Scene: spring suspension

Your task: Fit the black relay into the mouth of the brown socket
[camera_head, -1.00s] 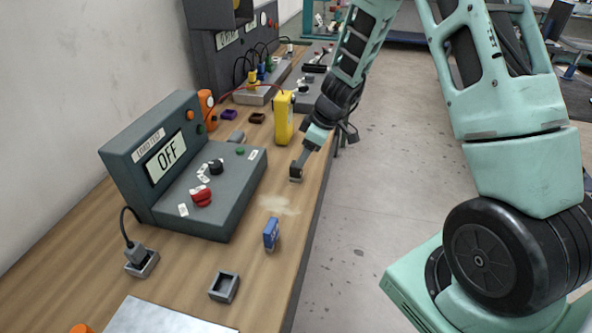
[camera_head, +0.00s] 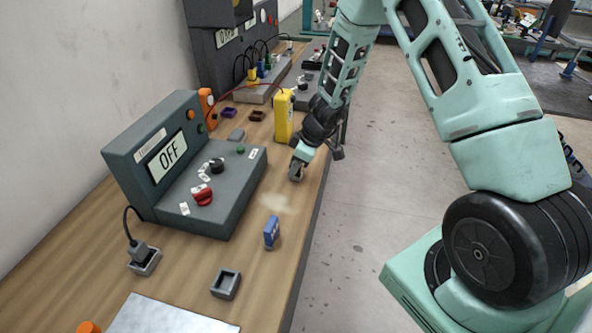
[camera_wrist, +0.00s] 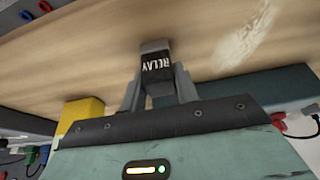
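The black relay (camera_wrist: 158,68), with white "RELAY" lettering, shows in the wrist view between the grey fingers of my gripper (camera_wrist: 158,84). The fingers sit against both its sides. In the head view my gripper (camera_head: 296,173) is low over the right part of the wooden bench, in front of the yellow meter. The relay is too small there to make out clearly. The brown socket (camera_head: 257,116) lies farther back on the bench, left of the yellow meter and apart from my gripper. Its mouth is small in the picture.
A yellow meter (camera_head: 284,116) stands upright between my gripper and the brown socket. A purple socket (camera_head: 229,113) is left of the brown one. A grey test box (camera_head: 190,175) reading OFF fills the bench's left side. A blue relay (camera_head: 271,232) and a grey socket (camera_head: 226,284) are nearer.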

